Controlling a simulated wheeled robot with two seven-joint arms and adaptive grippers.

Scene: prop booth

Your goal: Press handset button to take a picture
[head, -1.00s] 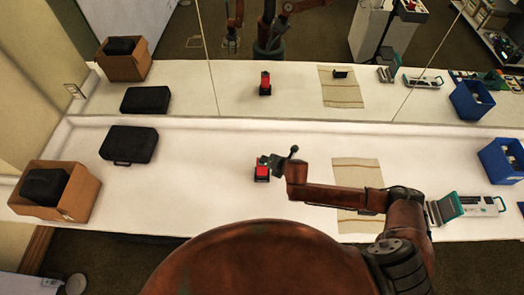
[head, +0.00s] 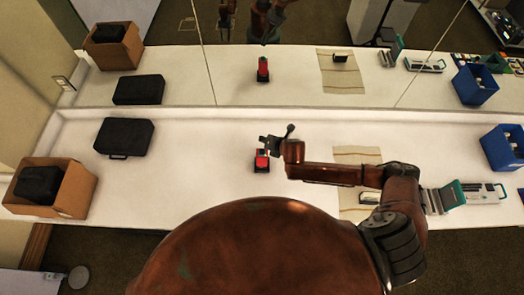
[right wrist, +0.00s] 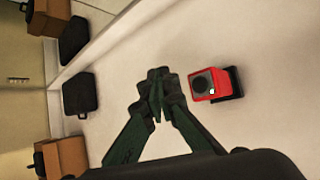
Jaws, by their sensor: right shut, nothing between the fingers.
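A small red device (head: 261,160) on a dark base stands on the white counter, near the middle of the head view. In the right wrist view the red device (right wrist: 205,85) shows a round black part and a small white dot, and it stands right of the fingertips. My right gripper (head: 270,146) is shut and empty, just beside the device; I cannot tell whether it touches it in the head view. In the right wrist view my right gripper (right wrist: 157,95) has its fingertips together, apart from the device in the picture. My left gripper is not in view.
A mirror behind the counter (head: 200,180) repeats the scene. A black case (head: 123,137) and a cardboard box (head: 75,192) stand at left. My right arm crosses a striped cloth (head: 357,153). A teal-and-white device (head: 480,193) and blue bin (head: 503,147) are at right.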

